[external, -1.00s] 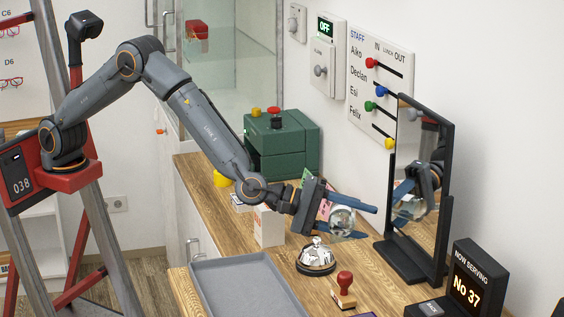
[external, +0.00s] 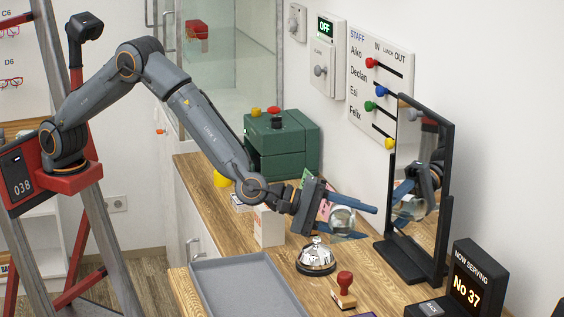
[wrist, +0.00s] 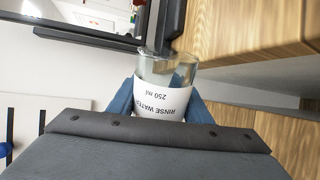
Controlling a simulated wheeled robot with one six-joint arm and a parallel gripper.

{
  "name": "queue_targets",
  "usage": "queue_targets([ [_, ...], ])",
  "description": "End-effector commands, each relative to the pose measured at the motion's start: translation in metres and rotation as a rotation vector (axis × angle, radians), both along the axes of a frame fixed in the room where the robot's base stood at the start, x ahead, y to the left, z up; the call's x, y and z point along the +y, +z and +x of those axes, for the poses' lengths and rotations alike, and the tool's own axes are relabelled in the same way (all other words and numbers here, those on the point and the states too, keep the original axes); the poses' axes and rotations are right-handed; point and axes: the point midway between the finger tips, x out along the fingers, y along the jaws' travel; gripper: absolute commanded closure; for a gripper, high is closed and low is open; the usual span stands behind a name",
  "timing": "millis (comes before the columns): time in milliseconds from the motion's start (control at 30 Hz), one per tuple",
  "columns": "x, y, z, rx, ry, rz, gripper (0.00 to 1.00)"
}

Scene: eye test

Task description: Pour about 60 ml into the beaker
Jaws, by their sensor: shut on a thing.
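My gripper (external: 354,222) has blue fingers and is shut on a clear glass (external: 341,218) above the wooden counter, in front of the mirror. In the wrist view the glass (wrist: 160,66) sits between the blue fingers. Its white label reads "RINSE WATER 250 ml" and appears upside down there. The glass looks tilted in the external view. I cannot tell the liquid level, and I see no stream leaving it. I cannot make out a second, separate beaker in either view; the gripper and glass hide part of the counter.
A black-framed mirror (external: 446,200) stands close right of my gripper and reflects it. A silver bell (external: 316,256), a red-handled stamp (external: 344,288) and a grey tray (external: 240,282) lie nearer. A white box (external: 268,227) stands left of my gripper, a green machine (external: 292,146) behind.

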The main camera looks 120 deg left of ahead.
Motion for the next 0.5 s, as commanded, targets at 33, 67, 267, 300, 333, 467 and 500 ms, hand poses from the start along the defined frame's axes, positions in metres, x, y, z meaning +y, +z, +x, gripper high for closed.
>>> queue_targets([
  [33,-0.0006,0.0015,-0.0004,0.005,-0.001,0.014,0.81],
  [67,-0.0012,0.0029,-0.0008,0.013,0.000,0.033,0.81],
  [267,-0.0029,0.0056,-0.0020,0.088,-0.001,0.233,0.81],
  [300,-0.0022,0.0049,-0.0017,0.097,0.000,0.258,0.81],
  [333,-0.0017,0.0037,-0.0016,0.101,0.000,0.269,0.81],
  [467,-0.0020,0.0026,-0.0010,0.107,0.000,0.285,0.81],
  [500,-0.0023,0.0042,-0.0011,0.112,0.000,0.297,0.81],
])
